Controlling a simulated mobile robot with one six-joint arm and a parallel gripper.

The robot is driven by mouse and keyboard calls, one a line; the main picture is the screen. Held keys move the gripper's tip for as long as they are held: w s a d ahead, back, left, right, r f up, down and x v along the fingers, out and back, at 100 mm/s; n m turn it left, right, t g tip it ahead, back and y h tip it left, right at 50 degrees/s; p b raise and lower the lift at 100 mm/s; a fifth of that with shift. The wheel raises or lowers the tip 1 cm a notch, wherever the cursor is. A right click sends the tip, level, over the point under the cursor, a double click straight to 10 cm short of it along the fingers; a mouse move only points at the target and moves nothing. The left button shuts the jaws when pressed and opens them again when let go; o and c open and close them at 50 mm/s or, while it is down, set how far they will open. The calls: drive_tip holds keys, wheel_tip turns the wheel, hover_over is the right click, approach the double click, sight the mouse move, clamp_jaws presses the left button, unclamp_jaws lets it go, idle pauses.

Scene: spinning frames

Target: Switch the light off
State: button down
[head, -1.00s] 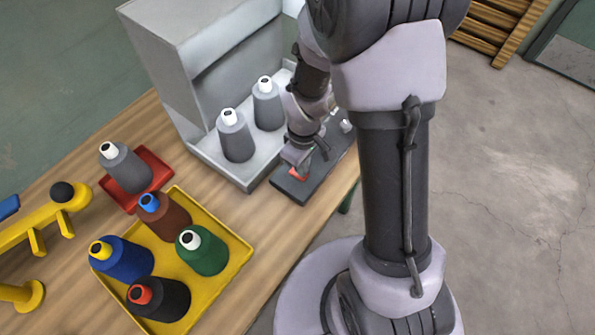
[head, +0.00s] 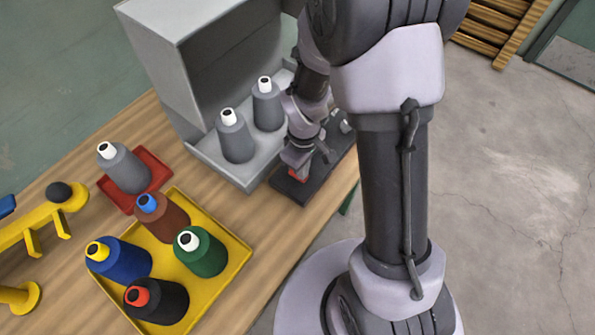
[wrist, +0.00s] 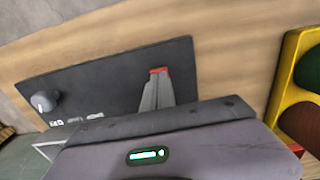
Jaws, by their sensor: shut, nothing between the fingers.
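A dark control panel (head: 290,190) lies on the table in front of the grey light cabinet (head: 165,70); it also shows in the wrist view (wrist: 110,75). A red switch (head: 295,174) sits on the panel, mostly hidden by my gripper (head: 297,164). In the wrist view only a red edge of the switch (wrist: 158,70) shows past the fingertips. My gripper (wrist: 155,90) is shut and empty, pointing down at the switch, apparently touching it. The cabinet's inside looks dark grey, with no glow visible. The lamp itself cannot be seen.
Two grey cones (head: 236,140) stand in the cabinet. A red tray (head: 155,165) holds one grey cone; a yellow tray (head: 240,255) holds several coloured ones. A yellow stand (head: 45,220) is at left.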

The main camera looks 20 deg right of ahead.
wheel_tip(320, 180, up, 7)
drive_tip(key=p, duration=0.5)
wheel_tip(320, 180, up, 9)
drive_tip(key=m+t+b, duration=0.2)
drive_tip(key=m, duration=0.2)
drive_tip(key=s+a+r+m+t+y+b, duration=0.2)
drive_tip(key=s+r+m, duration=0.5)
drive_tip(key=s+r, duration=0.5)
drive_tip(key=shift+s+a+m+t, duration=0.3)
drive_tip(key=shift+s+a+t, duration=0.1)
drive_tip(key=shift+a+t, duration=0.55)
